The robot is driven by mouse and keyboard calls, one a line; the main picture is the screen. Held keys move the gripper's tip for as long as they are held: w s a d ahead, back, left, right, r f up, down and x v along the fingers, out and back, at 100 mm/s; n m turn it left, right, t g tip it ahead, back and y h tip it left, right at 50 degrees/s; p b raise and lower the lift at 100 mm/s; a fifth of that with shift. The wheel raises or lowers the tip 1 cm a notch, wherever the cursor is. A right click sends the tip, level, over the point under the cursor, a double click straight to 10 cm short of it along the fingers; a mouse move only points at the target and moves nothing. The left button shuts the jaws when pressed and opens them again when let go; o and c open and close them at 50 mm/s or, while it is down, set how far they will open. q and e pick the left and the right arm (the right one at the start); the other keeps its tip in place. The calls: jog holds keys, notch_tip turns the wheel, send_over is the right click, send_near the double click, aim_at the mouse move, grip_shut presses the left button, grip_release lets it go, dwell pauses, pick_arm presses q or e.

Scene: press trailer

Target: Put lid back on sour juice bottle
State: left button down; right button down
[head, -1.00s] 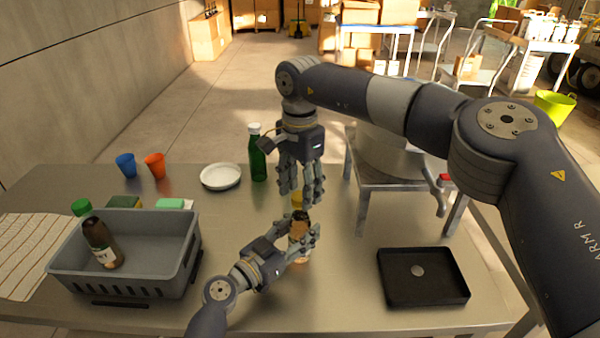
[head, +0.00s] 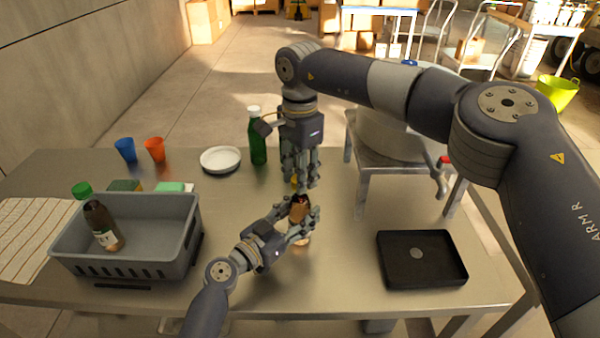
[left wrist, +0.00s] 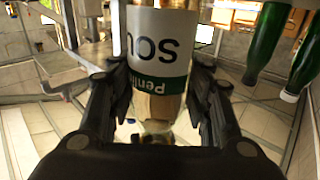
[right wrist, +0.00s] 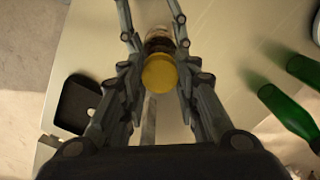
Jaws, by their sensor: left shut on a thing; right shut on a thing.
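My left gripper (head: 300,224) is shut on the sour juice bottle (head: 299,208), brown at the neck, held roughly upright over the table. In the left wrist view the bottle's white and green label (left wrist: 165,45) shows upside down between the fingers. My right gripper (head: 300,175) points down from above, shut on a yellow lid (head: 295,181), partly hidden by its fingers. In the right wrist view the lid (right wrist: 160,72) is between the fingertips, with the bottle's dark neck (right wrist: 160,40) just beyond. In the head view the lid is above the bottle mouth; a small gap seems to show.
A grey crate (head: 128,262) with a brown bottle (head: 103,228) stands at left. Behind the grippers are a green bottle (head: 257,140) and a white dish (head: 221,158). A black tray (head: 420,278) lies at right. A large vat with a tap (head: 437,180) stands behind right.

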jog(key=m, duration=1.9)
jog(key=shift+f, duration=0.1)
jog(key=m, duration=0.6)
jog(key=shift+m, duration=0.4)
jog(key=c, duration=1.2)
grip_release()
jog(key=shift+r, duration=2.3)
